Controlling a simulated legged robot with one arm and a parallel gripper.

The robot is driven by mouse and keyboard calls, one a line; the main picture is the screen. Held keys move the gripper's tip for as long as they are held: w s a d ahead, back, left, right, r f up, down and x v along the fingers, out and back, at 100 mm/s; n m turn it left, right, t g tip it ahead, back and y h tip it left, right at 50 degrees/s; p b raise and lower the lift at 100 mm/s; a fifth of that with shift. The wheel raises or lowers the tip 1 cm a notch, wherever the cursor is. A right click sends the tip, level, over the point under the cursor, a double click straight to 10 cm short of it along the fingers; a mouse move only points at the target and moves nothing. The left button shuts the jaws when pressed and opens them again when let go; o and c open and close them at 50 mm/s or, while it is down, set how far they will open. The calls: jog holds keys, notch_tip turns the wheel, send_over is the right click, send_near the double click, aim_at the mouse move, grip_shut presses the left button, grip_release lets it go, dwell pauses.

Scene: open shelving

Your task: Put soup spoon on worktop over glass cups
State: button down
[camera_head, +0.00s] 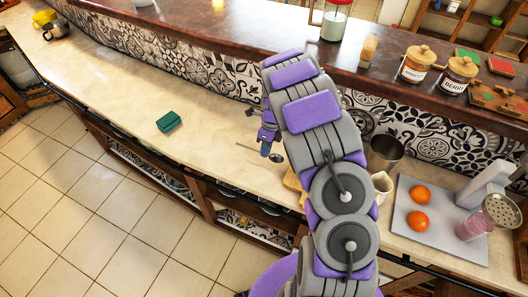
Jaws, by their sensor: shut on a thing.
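The soup spoon (277,157) is a thin metal spoon at the worktop (215,118), just below my gripper's tip. Its bowl shows on the right and its thin handle reaches left. I cannot tell whether the spoon touches the surface. Several glass cups (230,189) seem to stand on the shelf under the worktop edge, mostly hidden by it and too small to make out clearly.
A green sponge (169,121) lies left of my gripper. A metal pot (384,152) and a grey board (437,222) with two oranges (417,220) stand to the right. Labelled jars (418,64) sit on the raised counter. The worktop's left stretch is mostly clear.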

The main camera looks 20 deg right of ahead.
jog(key=shift+w, duration=0.9)
jog(key=shift+w+d, duration=0.1)
jog(key=shift+d, duration=0.1)
jog(key=shift+d+f, duration=0.15)
jog(key=shift+f, duration=0.1)
jog(key=x, duration=0.2)
jog(key=b+x, duration=0.1)
jog(key=shift+w+d+f, duration=0.15)
jog(key=shift+d, duration=0.2)
jog(key=shift+a, duration=0.35)
jog(key=c, duration=1.3)
grip_release()
jog(key=shift+d, duration=0.25)
jog(key=shift+o, duration=0.2)
